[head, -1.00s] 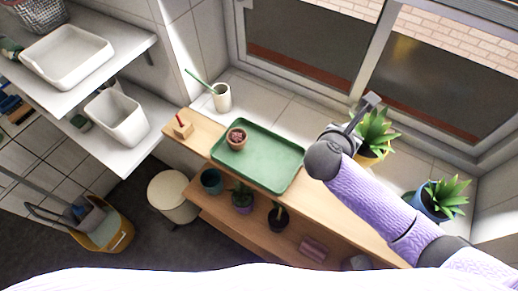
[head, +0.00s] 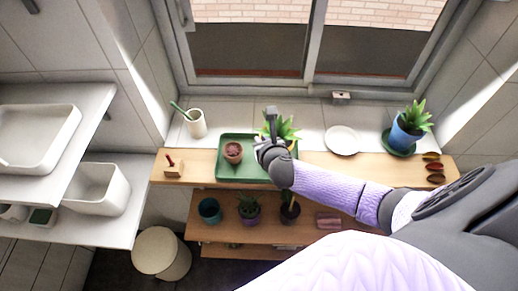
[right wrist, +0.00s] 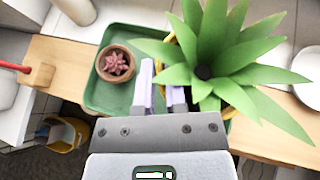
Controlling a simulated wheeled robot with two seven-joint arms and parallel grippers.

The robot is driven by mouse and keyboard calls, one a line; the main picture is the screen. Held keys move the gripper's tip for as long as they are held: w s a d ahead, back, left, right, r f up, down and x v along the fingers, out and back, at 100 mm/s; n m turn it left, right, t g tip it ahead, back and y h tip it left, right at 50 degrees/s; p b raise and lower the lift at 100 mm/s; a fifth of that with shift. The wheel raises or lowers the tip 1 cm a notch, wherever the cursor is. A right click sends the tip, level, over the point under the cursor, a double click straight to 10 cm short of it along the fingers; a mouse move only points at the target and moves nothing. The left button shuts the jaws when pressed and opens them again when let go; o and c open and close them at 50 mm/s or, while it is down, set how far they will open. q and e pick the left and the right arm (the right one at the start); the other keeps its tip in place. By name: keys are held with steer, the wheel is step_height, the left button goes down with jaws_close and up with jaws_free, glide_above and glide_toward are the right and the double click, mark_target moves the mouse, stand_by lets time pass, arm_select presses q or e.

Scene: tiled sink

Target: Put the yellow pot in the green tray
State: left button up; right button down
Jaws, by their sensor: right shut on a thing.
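The yellow pot (head: 292,146) holds a spiky green plant and is mostly hidden behind my right gripper in the head view. In the right wrist view its yellow rim (right wrist: 229,112) shows under the leaves. My right gripper (head: 271,138) is shut on the pot at its left side; its fingers (right wrist: 163,98) also show in the right wrist view. The pot is over the right part of the green tray (head: 230,172); I cannot tell whether it touches the tray. My left gripper is not in view.
A small terracotta pot (head: 233,152) with a reddish succulent sits in the tray's left part. An empty white saucer (head: 342,140) lies right of the tray. A blue pot (head: 401,136) stands farther right. A white cup (head: 196,124) stands behind, at left.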

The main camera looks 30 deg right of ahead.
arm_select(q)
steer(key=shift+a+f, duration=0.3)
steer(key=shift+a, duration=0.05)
arm_select(e)
steer(key=shift+f, duration=0.75)
steer(key=c, duration=1.1)
jaws_free()
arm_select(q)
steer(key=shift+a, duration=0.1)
arm_select(e)
steer(key=o, duration=0.4)
steer(key=shift+s, duration=0.1)
